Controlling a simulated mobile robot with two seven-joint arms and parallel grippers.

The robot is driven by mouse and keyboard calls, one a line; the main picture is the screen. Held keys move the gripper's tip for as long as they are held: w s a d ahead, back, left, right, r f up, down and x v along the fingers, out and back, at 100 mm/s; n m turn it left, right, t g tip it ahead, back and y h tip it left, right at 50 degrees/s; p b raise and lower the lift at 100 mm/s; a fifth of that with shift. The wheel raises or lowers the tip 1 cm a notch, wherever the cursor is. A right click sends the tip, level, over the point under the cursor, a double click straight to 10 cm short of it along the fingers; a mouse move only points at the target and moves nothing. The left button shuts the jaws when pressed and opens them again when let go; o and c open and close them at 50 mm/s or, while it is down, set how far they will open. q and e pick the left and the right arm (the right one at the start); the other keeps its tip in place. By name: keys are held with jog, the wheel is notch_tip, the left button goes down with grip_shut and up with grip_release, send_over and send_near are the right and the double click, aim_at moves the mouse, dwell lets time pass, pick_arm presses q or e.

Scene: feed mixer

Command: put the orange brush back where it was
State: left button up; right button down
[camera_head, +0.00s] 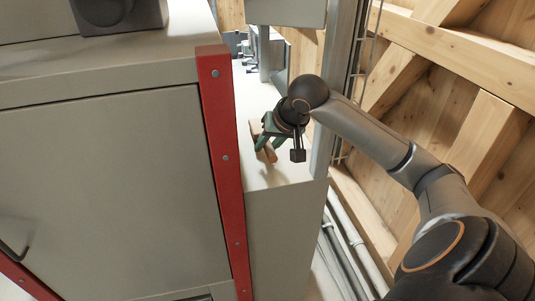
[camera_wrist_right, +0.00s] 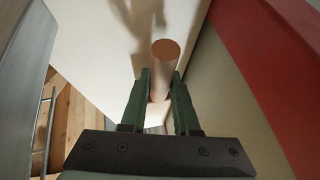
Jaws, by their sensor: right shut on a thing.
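My right gripper (camera_head: 264,143) has green fingers and is shut on the orange brush (camera_head: 270,153), above the pale ledge (camera_head: 283,176) beside the machine. Only small brown-orange parts of the brush show past the fingers in the head view. In the right wrist view, the round end of the brush's handle (camera_wrist_right: 166,50) sticks out between the two green fingertips (camera_wrist_right: 161,82). The bristles are not clear in either view. Whether the brush touches the ledge I cannot tell. My left gripper is not in view.
A grey cabinet (camera_head: 110,190) with a red edge post (camera_head: 225,150) stands close on the left. A metal upright (camera_head: 340,90) stands right of the ledge. Grey fittings (camera_head: 262,50) sit at its far end. A wooden wall (camera_head: 480,60) is on the right.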

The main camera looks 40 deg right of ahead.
jog(key=shift+f, duration=1.3)
jog(key=c, duration=0.7)
grip_release()
jog(key=shift+s+f, duration=0.1)
jog(key=shift+f, duration=0.05)
jog(key=shift+o, duration=0.2)
jog(key=shift+r, duration=0.25)
jog(key=v, duration=1.2)
